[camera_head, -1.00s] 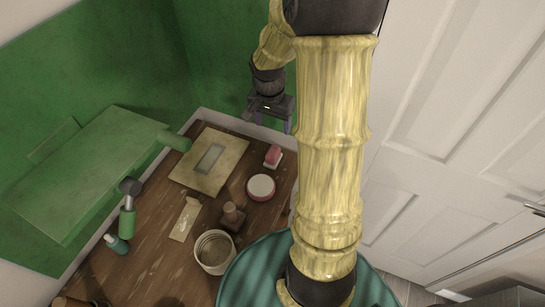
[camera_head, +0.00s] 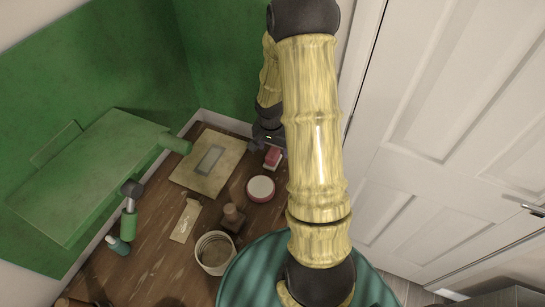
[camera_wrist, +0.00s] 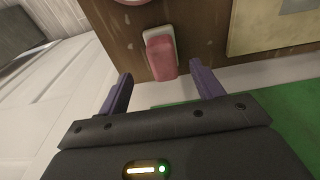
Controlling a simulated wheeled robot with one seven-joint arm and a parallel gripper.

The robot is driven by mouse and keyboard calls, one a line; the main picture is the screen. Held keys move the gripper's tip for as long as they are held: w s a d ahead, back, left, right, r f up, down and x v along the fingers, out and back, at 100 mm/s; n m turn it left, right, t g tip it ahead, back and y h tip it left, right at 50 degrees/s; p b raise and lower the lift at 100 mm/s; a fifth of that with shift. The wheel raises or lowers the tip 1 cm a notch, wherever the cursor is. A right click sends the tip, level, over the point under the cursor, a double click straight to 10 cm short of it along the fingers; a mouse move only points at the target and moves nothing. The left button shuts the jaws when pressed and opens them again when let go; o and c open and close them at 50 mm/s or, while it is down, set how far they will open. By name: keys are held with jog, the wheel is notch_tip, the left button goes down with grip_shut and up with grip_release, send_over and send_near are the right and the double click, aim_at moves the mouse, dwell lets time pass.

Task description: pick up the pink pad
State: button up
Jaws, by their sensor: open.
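The pink pad (camera_head: 272,154) is a small rounded block lying on a white base (camera_head: 268,165) at the back of the wooden shelf top, near the green wall. In the wrist view the pink pad (camera_wrist: 161,58) lies ahead of my gripper (camera_wrist: 160,82), roughly centred between its two purple fingers. My gripper is open and empty, with the fingertips near the pad's near end. Whether they are level with the pad or above it is unclear. In the head view my gripper (camera_head: 266,141) is partly hidden by my arm, just behind the pad.
A tan board with a grey plate (camera_head: 208,160) lies left of the pad. A round red-and-white tin (camera_head: 261,188) stands in front. A wooden stamp (camera_head: 233,217), an open can (camera_head: 214,253) and a green-handled tool (camera_head: 129,210) lie nearer. Green wall behind, white door (camera_head: 450,120) right.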

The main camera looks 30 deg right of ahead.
aim_at(272, 152)
jog(key=shift+f, duration=0.2)
jog(key=shift+w+f+p, duration=0.2)
jog(key=shift+f+p, duration=0.1)
jog(key=shift+f, duration=1)
jog(key=shift+w+f+p, duration=0.2)
jog(key=shift+f+p, duration=0.1)
jog(key=shift+f, duration=1)
jog(key=shift+c, duration=0.3)
jog(key=c, duration=1.1)
jog(key=shift+c, duration=0.2)
notch_tip(272, 152, up, 10)
jog(key=shift+r+b, duration=0.1)
jog(key=shift+b, duration=0.3)
